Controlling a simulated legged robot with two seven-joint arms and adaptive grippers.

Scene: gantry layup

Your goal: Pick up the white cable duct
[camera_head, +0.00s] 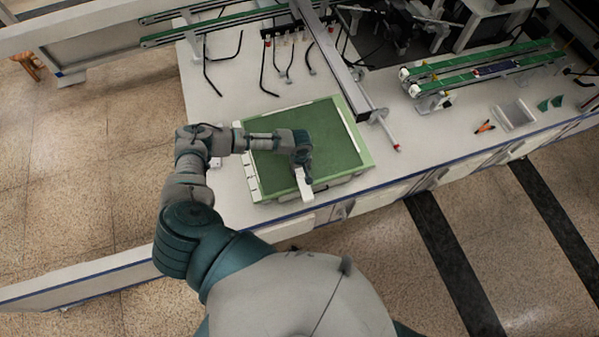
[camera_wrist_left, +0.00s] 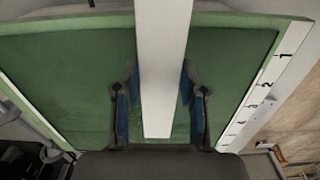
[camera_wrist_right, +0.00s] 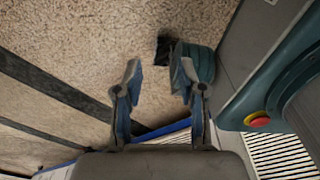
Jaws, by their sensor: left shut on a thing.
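The white cable duct (camera_head: 304,186) is a straight white bar at the near edge of the green mat (camera_head: 281,174). In the left wrist view the duct (camera_wrist_left: 163,60) runs from the top edge down between the fingers. My left gripper (camera_head: 303,166) is over the near part of the mat, shut on the duct; it also shows in the left wrist view (camera_wrist_left: 160,88). I cannot tell whether the duct is clear of the mat. My right gripper (camera_wrist_right: 158,70) shows only in the right wrist view, open and empty above the floor.
The white bench (camera_head: 228,92) carries the mat, with a gantry beam (camera_head: 335,62) across its back. Green conveyors (camera_head: 485,66), a clear bin (camera_head: 514,115) and an orange tool (camera_head: 485,127) are at the right. Numbered marks line one mat edge. Floor in front is free.

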